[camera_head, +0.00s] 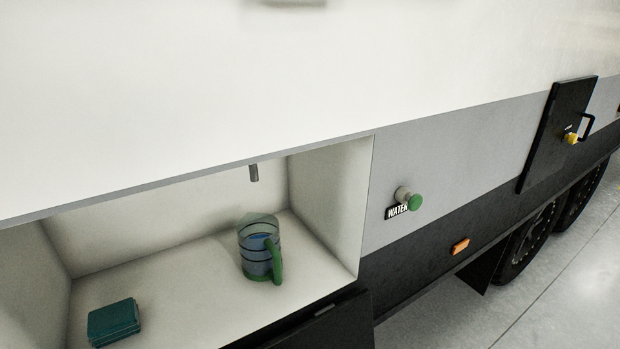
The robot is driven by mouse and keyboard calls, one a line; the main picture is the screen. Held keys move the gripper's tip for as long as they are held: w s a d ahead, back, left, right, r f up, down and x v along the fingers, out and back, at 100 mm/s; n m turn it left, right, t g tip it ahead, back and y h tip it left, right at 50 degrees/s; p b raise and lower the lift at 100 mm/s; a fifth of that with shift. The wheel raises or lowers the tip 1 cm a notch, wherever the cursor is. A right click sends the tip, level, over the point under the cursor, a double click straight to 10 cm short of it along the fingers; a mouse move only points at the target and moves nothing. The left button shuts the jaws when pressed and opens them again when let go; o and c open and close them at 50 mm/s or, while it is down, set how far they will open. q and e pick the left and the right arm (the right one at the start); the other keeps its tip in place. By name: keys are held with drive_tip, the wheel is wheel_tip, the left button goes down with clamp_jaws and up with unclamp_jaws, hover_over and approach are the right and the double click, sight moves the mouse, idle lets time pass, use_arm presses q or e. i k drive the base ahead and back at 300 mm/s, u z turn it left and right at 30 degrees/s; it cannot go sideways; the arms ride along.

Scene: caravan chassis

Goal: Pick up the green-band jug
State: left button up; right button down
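The jug (258,246) stands upright on the floor of a white open compartment in the caravan's side. It is clear, with dark bands around it, a green handle on its right side and green at its base. It looks bluish inside. A short grey spout (254,172) hangs above it, apart from it. Neither of my grippers is in view.
A teal box (114,322) lies at the compartment's left. The compartment's right wall (335,200) is close to the jug. A dark flap (325,325) hangs at the front edge. A green-capped knob (413,202) by a WATER label and a black panel (550,135) are right.

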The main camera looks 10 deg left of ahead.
sight(258, 234)
drive_tip(key=k, duration=0.5)
drive_tip(key=z, duration=1.85)
drive_tip(key=i, duration=1.75)
drive_tip(key=u, duration=2.7)
drive_tip(key=i, duration=0.2)
drive_tip(key=z, duration=0.2)
